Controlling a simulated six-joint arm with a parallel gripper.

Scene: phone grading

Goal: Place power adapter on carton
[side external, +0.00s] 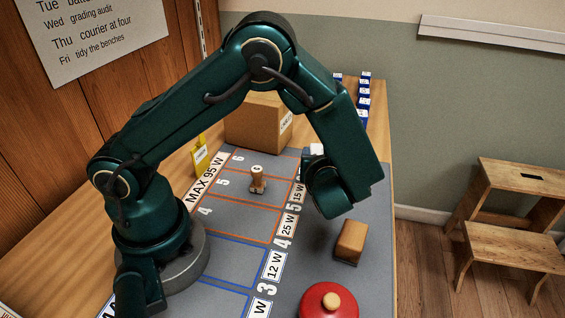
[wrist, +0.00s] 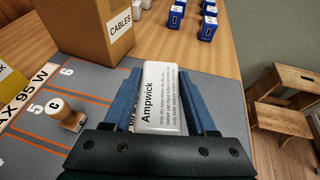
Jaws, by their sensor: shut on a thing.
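The power adapter (wrist: 160,95) is a white block printed "Ampwick" with small text. In the wrist view it sits between the blue fingers of my gripper (wrist: 157,100), which is shut on it. In the side view a white piece that looks like the adapter (side external: 317,149) shows beside my wrist; the fingers are mostly hidden there. The carton (side external: 253,124) is a brown box with a "CABLES" label. It stands at the far end of the grey mat, and in the wrist view the carton (wrist: 85,32) is ahead and left of the adapter, apart from it.
A wooden block (side external: 351,241) and a red round object with a knob (side external: 329,302) are at the front right. Blue boxes (side external: 364,95) line the back.

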